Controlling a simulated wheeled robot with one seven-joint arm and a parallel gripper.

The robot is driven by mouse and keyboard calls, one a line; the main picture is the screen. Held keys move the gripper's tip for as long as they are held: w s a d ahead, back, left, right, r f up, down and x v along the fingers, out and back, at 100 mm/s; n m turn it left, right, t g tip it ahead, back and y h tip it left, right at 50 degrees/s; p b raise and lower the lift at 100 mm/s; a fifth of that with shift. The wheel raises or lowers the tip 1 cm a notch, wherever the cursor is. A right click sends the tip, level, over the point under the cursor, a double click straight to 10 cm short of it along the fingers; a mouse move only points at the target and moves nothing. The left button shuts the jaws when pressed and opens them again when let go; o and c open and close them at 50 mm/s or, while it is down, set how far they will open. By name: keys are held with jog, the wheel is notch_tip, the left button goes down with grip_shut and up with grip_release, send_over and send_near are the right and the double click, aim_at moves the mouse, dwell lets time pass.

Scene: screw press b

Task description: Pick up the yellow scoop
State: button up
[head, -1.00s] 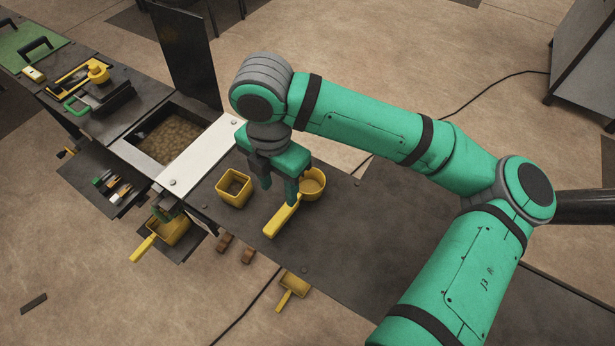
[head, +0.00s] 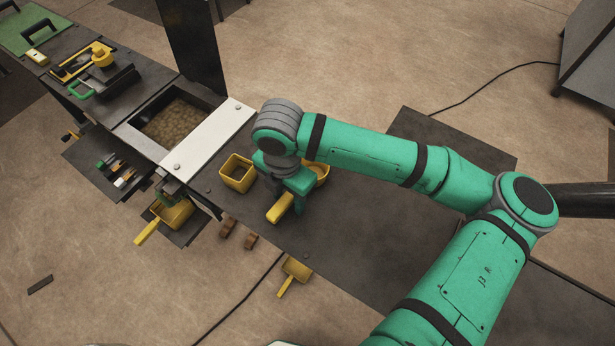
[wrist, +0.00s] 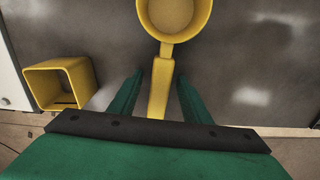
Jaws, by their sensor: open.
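The yellow scoop lies on the dark table, its round bowl (head: 322,174) partly hidden behind my gripper and its handle (head: 279,209) pointing toward the table's front edge. In the wrist view the scoop's bowl (wrist: 175,16) is at the top and its handle (wrist: 159,88) runs down between my two green fingers. My gripper (head: 299,209) is over the handle. It also shows in the wrist view (wrist: 157,82), open, with a finger on each side of the handle and a visible gap on both sides. How high the fingertips are above the table is hard to tell.
A square yellow container (head: 237,174) stands just left of the scoop; it also shows in the wrist view (wrist: 60,84). A white plate (head: 208,139) and a bin of brown material (head: 178,125) lie further left. Another yellow scoop (head: 295,270) is below the front edge. The table at right is clear.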

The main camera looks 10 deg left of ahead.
grip_shut()
dwell(0.3)
